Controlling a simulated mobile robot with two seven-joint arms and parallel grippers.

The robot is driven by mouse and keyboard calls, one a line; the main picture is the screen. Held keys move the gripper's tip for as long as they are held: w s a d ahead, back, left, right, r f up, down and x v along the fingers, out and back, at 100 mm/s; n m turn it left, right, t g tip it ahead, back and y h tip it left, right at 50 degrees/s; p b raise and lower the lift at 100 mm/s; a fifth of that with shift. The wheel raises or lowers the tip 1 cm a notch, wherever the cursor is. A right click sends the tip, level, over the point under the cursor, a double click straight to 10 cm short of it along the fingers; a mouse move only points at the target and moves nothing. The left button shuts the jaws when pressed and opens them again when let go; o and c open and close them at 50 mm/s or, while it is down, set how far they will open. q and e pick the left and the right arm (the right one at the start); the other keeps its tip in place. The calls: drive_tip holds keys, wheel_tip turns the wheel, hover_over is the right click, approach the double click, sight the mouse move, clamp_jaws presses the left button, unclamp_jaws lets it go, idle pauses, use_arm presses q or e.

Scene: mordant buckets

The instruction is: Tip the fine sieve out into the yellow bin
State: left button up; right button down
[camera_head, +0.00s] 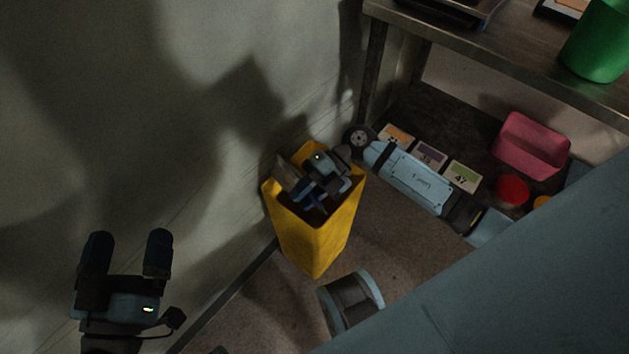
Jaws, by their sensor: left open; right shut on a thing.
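The yellow bin (320,243) stands on the floor near the wall, its open mouth facing up. My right gripper (311,201) is over the bin's mouth, with the arm reaching in from the right. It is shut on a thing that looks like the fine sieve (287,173). Only a flat brownish-grey piece of it shows beside the fingers, at the left of the bin's mouth. The gripper hides the rest, and I cannot tell its contents or exact tilt. My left gripper (127,254) is open and empty at the lower left, well apart from the bin.
A metal bench (500,50) with a green bucket (598,45) stands at the upper right. Its lower shelf holds numbered cards (463,176), a pink tub (531,146) and a red round thing (512,190). The wall is close behind the bin.

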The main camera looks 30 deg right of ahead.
drive_tip(key=shift+w+d+r+y+b, duration=0.15)
drive_tip(key=shift+d+y+b, duration=0.3)
drive_tip(key=shift+b, duration=0.45)
drive_tip(key=shift+d+r+y+b, duration=0.1)
drive_tip(key=shift+r+y+b, duration=0.05)
drive_tip(key=shift+y+b, duration=0.15)
drive_tip(key=shift+d+r+y+b, duration=0.1)
drive_tip(key=shift+d+y+b, duration=0.15)
drive_tip(key=shift+d+b, duration=0.3)
use_arm(q)
wheel_tip(320, 180, down, 7)
drive_tip(key=g+b, duration=0.1)
drive_tip(key=g, duration=0.2)
drive_tip(key=shift+w+d+f+m, duration=0.2)
drive_tip(key=shift+d+m, duration=0.1)
drive_tip(key=shift+m, duration=0.1)
use_arm(e)
drive_tip(key=shift+w+d+r+g+y, duration=0.1)
drive_tip(key=shift+d+r+g+y, duration=0.1)
drive_tip(key=shift+d+y, duration=0.2)
drive_tip(key=shift+w+d+r+g+y, duration=0.15)
drive_tip(key=shift+d+y, duration=0.15)
drive_tip(key=shift+d, duration=0.2)
use_arm(q)
drive_tip(key=shift+s+f, duration=0.25)
use_arm(e)
drive_tip(key=shift+d+r+y, duration=0.1)
drive_tip(key=shift+d+y, duration=0.3)
drive_tip(key=shift+y, duration=0.1)
